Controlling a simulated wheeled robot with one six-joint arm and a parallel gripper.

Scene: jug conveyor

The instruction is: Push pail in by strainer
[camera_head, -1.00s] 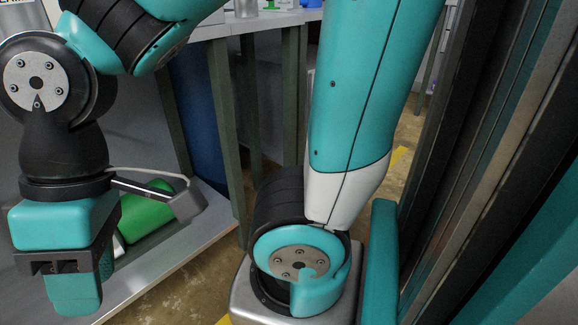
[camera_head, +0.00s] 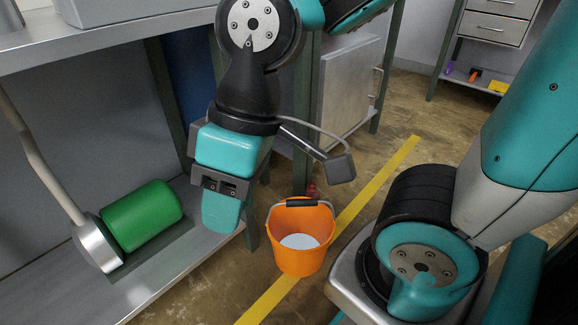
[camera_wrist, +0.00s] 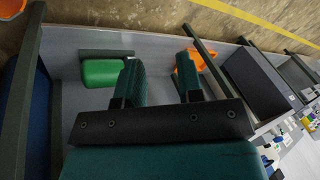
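An orange pail (camera_head: 297,262) with a dark handle grip and something pale inside stands upright on the floor, right of the low grey shelf. An orange and white thing at the top left corner of the wrist view (camera_wrist: 10,8) looks like this pail. My gripper (camera_head: 221,208) hangs fingers down over the shelf edge, left of the pail and apart from it. In the wrist view its two teal fingers (camera_wrist: 160,62) are spread with nothing held between them. Another orange object (camera_wrist: 187,72) shows beyond the right finger, partly hidden. I cannot make out a strainer.
A green cylinder (camera_head: 143,215) lies on the low shelf (camera_head: 178,262) beside a metal disc and pole. Table legs stand behind my arm. A yellow line (camera_head: 345,215) crosses the floor by the pail. A drawer unit (camera_head: 497,25) stands at the back right.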

